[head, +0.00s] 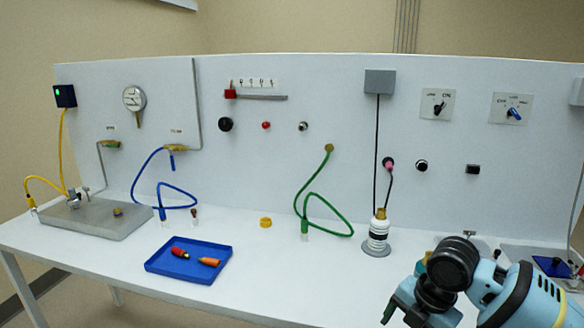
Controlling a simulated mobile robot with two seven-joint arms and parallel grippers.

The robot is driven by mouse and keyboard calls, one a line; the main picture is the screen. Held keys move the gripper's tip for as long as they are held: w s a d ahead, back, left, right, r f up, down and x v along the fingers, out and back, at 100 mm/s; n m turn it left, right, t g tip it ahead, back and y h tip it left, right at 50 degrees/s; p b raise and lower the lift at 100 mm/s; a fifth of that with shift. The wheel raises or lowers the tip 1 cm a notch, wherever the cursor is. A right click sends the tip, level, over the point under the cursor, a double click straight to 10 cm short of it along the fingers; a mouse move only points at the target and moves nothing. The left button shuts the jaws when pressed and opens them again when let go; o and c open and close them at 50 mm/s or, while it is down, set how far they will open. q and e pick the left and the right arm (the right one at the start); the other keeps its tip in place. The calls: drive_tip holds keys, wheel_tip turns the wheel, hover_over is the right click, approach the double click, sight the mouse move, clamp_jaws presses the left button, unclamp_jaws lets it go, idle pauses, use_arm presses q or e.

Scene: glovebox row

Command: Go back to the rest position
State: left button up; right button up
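My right arm comes in from the lower right of the head view. Its gripper (392,310) is at the bottom edge, in front of the table's right half. It is partly cut off, so I cannot tell if it is open or shut or if it holds anything. My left gripper is not in view. The white table (290,280) stands before a white upright panel (290,100).
A blue tray (165,268) with two small coloured pieces lies at the front left. A grey plate (85,218) sits further left. A white ribbed post (378,235) stands near my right arm. A green hose (305,190) and a blue hose (140,180) loop down onto the table.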

drive_tip(key=s+a+f+m+t+y, duration=0.2)
drive_tip(key=s+a+f+m, duration=0.3)
drive_tip(key=f, duration=0.4)
drive_tip(key=s+a+f+m+t+y, duration=0.2)
drive_tip(key=s+a+f+m, duration=0.3)
drive_tip(key=f, duration=0.5)
drive_tip(key=s+d+f+m+t+h, duration=0.1)
drive_tip(key=s+d+f+m, duration=0.1)
drive_tip(key=s, duration=0.5)
drive_tip(key=s+d+f+m+t+h, duration=0.1)
drive_tip(key=s+d+f+m, duration=0.2)
drive_tip(key=s+m, duration=0.3)
drive_tip(key=s+d+f+m+t+h, duration=0.1)
drive_tip(key=s+d+f+m+h, duration=0.1)
drive_tip(key=s+m, duration=0.4)
drive_tip(key=shift+s+d+f+t, duration=0.3)
drive_tip(key=shift+s+d+f, duration=0.05)
drive_tip(key=shift+s+f, duration=0.5)
